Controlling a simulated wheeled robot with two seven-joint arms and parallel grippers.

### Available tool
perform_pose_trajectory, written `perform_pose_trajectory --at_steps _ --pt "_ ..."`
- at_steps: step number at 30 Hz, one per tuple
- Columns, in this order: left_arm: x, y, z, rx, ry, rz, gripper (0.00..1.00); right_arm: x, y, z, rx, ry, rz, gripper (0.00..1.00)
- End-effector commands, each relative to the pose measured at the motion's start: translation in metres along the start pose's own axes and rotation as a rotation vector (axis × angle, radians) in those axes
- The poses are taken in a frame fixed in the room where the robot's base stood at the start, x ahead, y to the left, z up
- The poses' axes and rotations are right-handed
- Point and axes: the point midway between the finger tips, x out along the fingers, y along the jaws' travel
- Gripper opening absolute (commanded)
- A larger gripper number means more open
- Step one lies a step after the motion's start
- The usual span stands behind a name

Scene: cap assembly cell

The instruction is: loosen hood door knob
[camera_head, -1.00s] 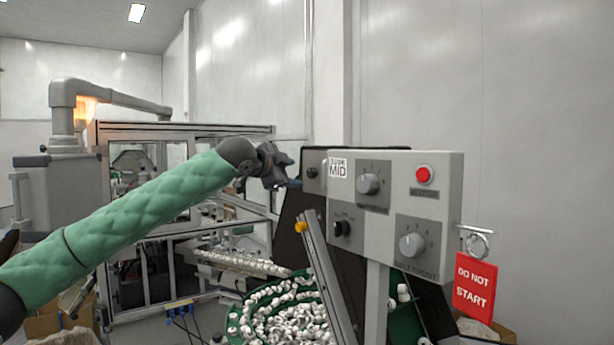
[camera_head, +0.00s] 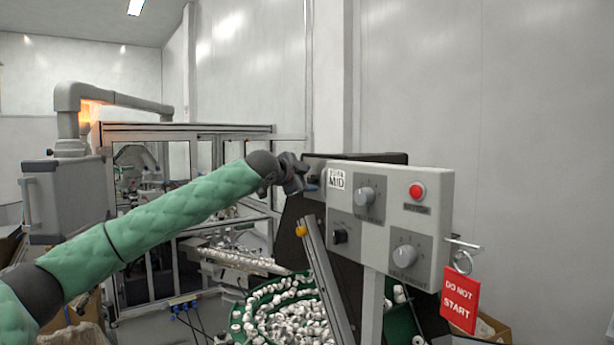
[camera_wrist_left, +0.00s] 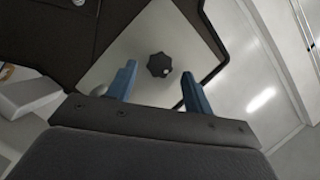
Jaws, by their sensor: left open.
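The knob (camera_wrist_left: 159,65) is dark and lobed, on a light grey plate (camera_wrist_left: 112,74) in the left wrist view. My left gripper (camera_wrist_left: 159,74) is open, with one blue finger on each side of the knob in that view. The fingers look apart from it, and I cannot tell the remaining distance. In the head view my left gripper (camera_head: 308,183) is at the left end of the grey control panel (camera_head: 388,192), and I cannot make out this knob there. My right gripper is in neither view.
The panel carries grey dials, a red button (camera_head: 417,191) and a red "DO NOT START" tag (camera_head: 460,299) hanging at its right. Below is a green bowl (camera_head: 243,312) of white caps. A metal rail (camera_head: 327,285) slants up beside it. A framed machine (camera_head: 190,128) stands behind my arm.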

Motion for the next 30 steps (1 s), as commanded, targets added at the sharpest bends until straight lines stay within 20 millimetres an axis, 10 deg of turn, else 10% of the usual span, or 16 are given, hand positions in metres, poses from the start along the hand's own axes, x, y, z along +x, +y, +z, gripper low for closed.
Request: perform_pose_trajectory --at_steps 5,12,30 --pt "0.0006 0.0014 0.001 -0.001 -0.001 0.001 0.52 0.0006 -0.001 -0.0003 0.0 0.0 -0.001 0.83" --pt "0.0003 0.0011 0.0006 -0.001 -0.001 0.001 0.07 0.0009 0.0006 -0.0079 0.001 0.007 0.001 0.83" --pt "0.0006 0.0008 -0.0016 -0.124 0.003 0.054 0.07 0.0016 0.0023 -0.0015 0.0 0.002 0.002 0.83"
